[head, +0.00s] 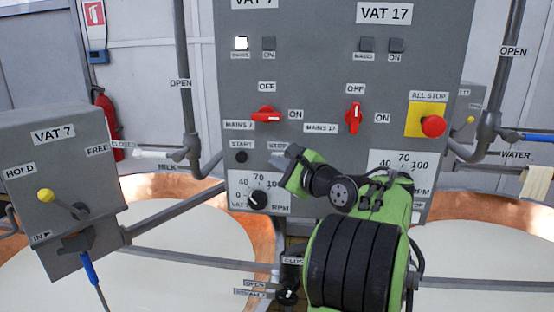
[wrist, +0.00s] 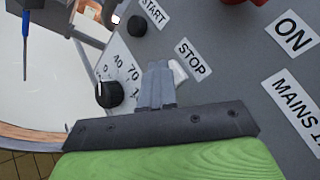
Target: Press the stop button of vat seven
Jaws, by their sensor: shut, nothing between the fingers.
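The grey control panel (head: 315,75) has a VAT 7 column on its left. In it, the START button (head: 241,157) is dark, and the STOP label (head: 277,146) is partly covered by my gripper (head: 292,152). The wrist view shows my gripper (wrist: 158,66) shut and empty, its tips just below the STOP label (wrist: 190,59). A pale stop button (wrist: 179,71) shows in part beside and behind the tips. I cannot tell whether they touch it. The black START button (wrist: 137,25) and the RPM dial (wrist: 110,94) are to the left.
A red MAINS 7 switch (head: 266,115) lies sideways towards ON, with a lit lamp (head: 241,43) above. The MAINS 17 switch (head: 355,116) is upright. A red ALL STOP button (head: 432,126) is at right. A VAT 7 lever box (head: 60,185) and copper vats (head: 262,248) stand in front.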

